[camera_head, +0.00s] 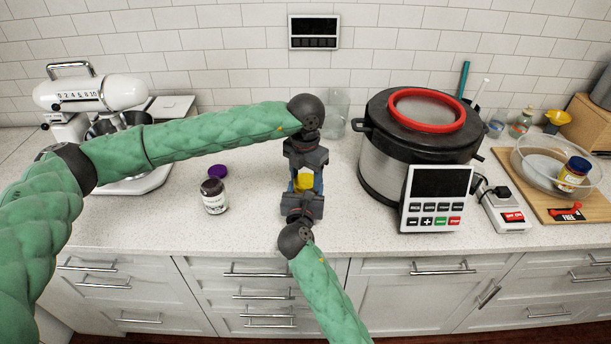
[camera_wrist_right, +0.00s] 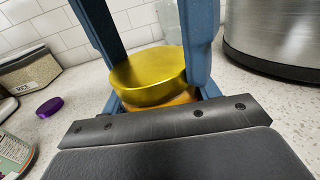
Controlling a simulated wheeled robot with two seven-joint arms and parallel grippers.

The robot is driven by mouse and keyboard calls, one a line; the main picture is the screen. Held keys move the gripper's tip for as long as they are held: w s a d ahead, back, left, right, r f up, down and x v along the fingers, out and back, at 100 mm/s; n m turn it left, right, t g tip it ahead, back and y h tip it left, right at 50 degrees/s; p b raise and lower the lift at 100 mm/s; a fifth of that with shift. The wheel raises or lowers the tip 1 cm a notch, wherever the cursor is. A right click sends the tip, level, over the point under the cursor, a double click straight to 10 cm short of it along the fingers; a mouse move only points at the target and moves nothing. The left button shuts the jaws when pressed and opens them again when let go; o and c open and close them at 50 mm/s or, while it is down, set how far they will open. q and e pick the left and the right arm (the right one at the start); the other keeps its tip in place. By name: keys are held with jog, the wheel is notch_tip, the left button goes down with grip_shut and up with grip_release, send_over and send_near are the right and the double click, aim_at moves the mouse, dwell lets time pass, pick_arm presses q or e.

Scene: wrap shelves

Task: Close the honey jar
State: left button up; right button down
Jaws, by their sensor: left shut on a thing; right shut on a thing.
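The honey jar shows between my two grippers near the middle of the counter, mostly hidden in the head view. Its gold lid (camera_wrist_right: 150,76) shows in the right wrist view, with a thin strip of the amber jar (camera_wrist_right: 180,98) below it. The lid looks slightly tilted; I cannot tell whether it is seated on the rim. My left gripper (camera_head: 306,168) comes from above and is shut on the lid, with its blue fingers on either side. My right gripper (camera_head: 301,192) comes from the front, low down, and is shut on the jar.
A dark jar (camera_head: 214,198) and a purple lid (camera_head: 217,171) stand to the left. A glass (camera_head: 337,110) is behind, and a large cooker (camera_head: 385,165) is to the right. A stand mixer (camera_head: 120,92) is at far left. The counter's front edge is close.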

dwell(0.3)
pick_arm(q)
jog(key=o, duration=1.1)
jog(key=shift+r, duration=2.3)
jog(key=shift+c, duration=0.3)
jog(key=shift+r+n, duration=1.5)
jog(key=shift+r, duration=0.25)
jog(key=shift+f, duration=0.15)
